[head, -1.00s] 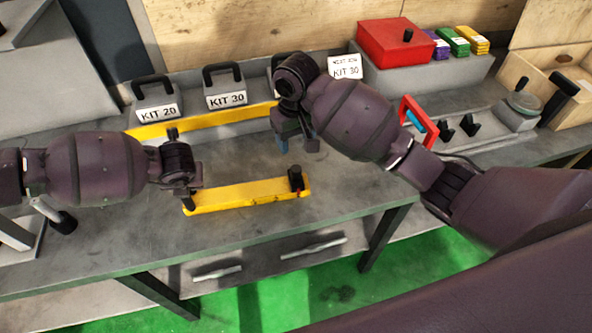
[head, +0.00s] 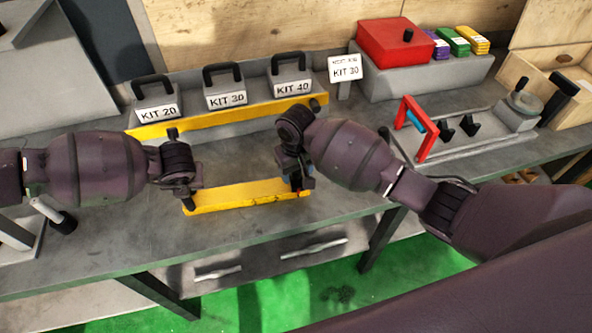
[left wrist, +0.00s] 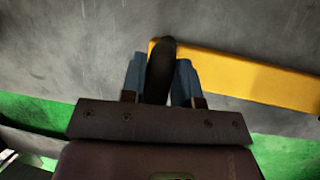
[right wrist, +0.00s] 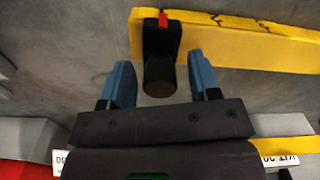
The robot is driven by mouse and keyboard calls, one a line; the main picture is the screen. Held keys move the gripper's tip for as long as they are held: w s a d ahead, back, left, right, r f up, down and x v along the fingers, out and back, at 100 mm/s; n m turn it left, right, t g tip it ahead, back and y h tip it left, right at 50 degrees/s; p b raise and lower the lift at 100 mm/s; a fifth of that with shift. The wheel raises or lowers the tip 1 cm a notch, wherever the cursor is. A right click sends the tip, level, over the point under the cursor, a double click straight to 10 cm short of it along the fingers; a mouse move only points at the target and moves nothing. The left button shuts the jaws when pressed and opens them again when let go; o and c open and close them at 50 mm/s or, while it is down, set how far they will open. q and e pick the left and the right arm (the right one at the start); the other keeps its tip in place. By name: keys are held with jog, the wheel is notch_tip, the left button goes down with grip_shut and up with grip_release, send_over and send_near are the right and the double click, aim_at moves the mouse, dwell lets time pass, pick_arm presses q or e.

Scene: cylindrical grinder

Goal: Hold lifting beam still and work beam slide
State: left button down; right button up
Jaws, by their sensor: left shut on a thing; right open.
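The yellow lifting beam (head: 240,195) lies near the front of the grey bench. My left gripper (left wrist: 162,80) is shut on a black upright handle (left wrist: 161,68) at the beam's left end; the beam (left wrist: 255,78) runs off to the right in the left wrist view. My right gripper (right wrist: 160,85) is open at the beam's right end. In the right wrist view the black slide knob (right wrist: 159,75) with a red mark (right wrist: 163,20) stands on the beam (right wrist: 235,42), between and just beyond the open blue fingertips. In the head view my right gripper (head: 300,182) hides the slide.
A second yellow bar (head: 225,117) lies behind, in front of weights marked KIT 20 (head: 158,112), KIT 30 (head: 226,99) and KIT 40 (head: 291,88). A red box (head: 398,45) and a red-framed fixture (head: 412,128) stand to the right. Bench is clear between the bars.

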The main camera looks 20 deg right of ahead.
jog(key=shift+f, duration=0.15)
jog(key=shift+c, duration=0.3)
grip_shut()
jog(key=a, duration=1.2)
jog(key=shift+w+a, duration=0.25)
jog(key=shift+w, duration=0.15)
pick_arm(q)
jog(key=shift+d, duration=0.1)
pick_arm(e)
jog(key=shift+a, duration=0.1)
jog(key=shift+c, duration=0.7)
grip_release()
jog(key=shift+o, duration=1)
